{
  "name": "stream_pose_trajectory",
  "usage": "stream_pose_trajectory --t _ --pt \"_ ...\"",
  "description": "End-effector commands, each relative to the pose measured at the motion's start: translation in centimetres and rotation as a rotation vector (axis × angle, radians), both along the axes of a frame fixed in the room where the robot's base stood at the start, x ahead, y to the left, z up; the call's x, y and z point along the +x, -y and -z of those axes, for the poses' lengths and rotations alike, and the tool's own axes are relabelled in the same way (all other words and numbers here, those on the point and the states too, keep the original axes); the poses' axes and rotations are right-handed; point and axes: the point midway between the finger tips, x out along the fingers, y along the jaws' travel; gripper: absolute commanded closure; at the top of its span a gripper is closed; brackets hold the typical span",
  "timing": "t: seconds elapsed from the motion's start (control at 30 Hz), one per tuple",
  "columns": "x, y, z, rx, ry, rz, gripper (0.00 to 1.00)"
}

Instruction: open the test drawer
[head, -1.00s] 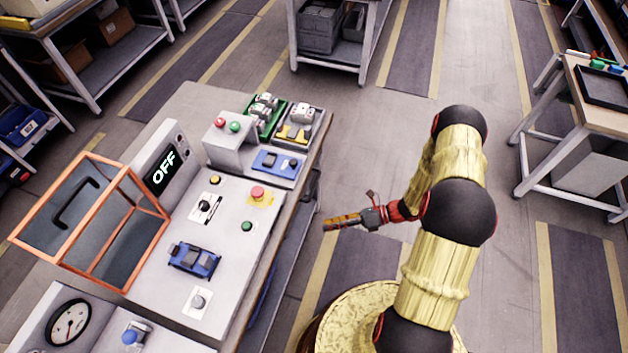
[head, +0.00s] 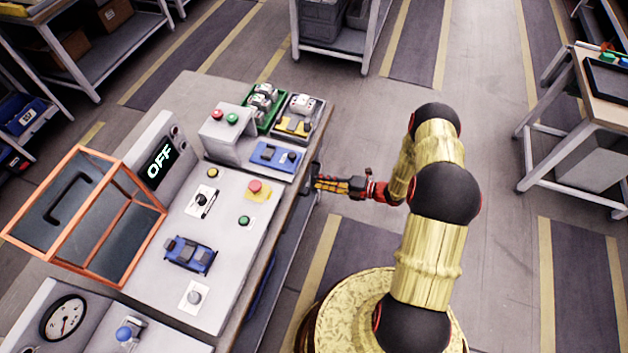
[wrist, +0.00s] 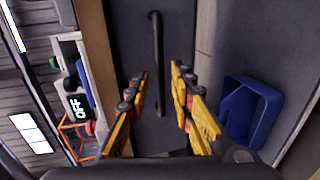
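The drawer front (wrist: 190,30) is a dark grey panel in the wrist view, with a long black bar handle (wrist: 156,50) on it. The drawer looks closed. My gripper (wrist: 159,72), with yellow fingers, is open, one finger on each side of the handle in the picture. I cannot tell whether the fingers touch the handle or are still short of it. In the head view my gripper (head: 316,184) is at the right side of the workbench, just below its top edge. The drawer front is mostly hidden there.
A blue bin (wrist: 236,112) lies beside the drawer front in the wrist view.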

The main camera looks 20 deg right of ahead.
Motion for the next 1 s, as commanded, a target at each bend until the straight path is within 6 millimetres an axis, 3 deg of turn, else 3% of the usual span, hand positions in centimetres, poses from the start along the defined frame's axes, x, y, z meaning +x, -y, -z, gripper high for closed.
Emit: stream_pose_trajectory --t 0.23,0.6,1.0 --pt "1.6 -2.4 0.7 0.000 0.000 -0.002 0.77" --pt "1.9 -2.7 0.7 -0.002 0.000 0.001 0.77" --pt "1.9 -2.7 0.7 -0.001 0.000 0.000 1.00"
